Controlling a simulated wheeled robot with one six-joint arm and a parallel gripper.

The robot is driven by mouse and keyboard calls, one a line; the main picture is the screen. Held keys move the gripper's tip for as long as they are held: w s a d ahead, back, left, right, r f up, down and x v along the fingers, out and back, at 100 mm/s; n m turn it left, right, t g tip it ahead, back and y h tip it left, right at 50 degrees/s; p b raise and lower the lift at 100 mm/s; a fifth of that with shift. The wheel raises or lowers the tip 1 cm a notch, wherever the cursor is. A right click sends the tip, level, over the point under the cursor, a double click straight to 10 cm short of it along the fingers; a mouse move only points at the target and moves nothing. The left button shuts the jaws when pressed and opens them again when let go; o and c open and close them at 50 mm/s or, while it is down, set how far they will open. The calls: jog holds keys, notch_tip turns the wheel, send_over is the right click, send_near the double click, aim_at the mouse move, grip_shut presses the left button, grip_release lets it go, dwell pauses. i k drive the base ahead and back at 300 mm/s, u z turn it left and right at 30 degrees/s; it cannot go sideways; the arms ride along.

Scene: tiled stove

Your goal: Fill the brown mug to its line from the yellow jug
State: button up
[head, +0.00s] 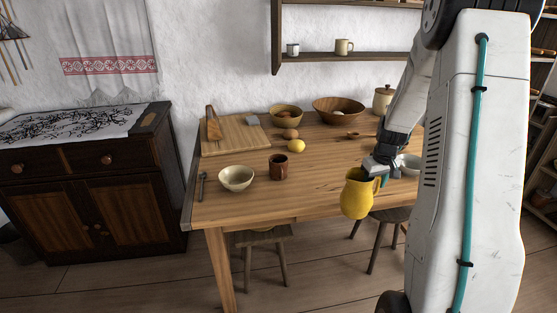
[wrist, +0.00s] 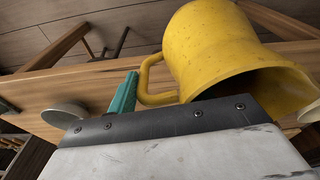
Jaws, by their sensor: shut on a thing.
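The yellow jug (head: 357,196) hangs near the table's front edge in the head view, roughly upright. My gripper (head: 376,176) is shut on its handle, at the jug's upper right side. In the wrist view the jug (wrist: 215,50) fills the upper right and its handle (wrist: 147,82) lies by a teal finger (wrist: 124,93) of my gripper. The jug's contents cannot be seen. The brown mug (head: 278,167) stands upright on the table, left of the jug and apart from it. Its line and its fill level cannot be made out.
A cream bowl (head: 236,178) and a spoon (head: 201,187) lie left of the mug. A white bowl (head: 408,164) is behind my gripper. The table (head: 318,185) is clear between mug and jug.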

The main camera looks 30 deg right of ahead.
aim_at(279, 170)
jog(key=i, duration=0.95)
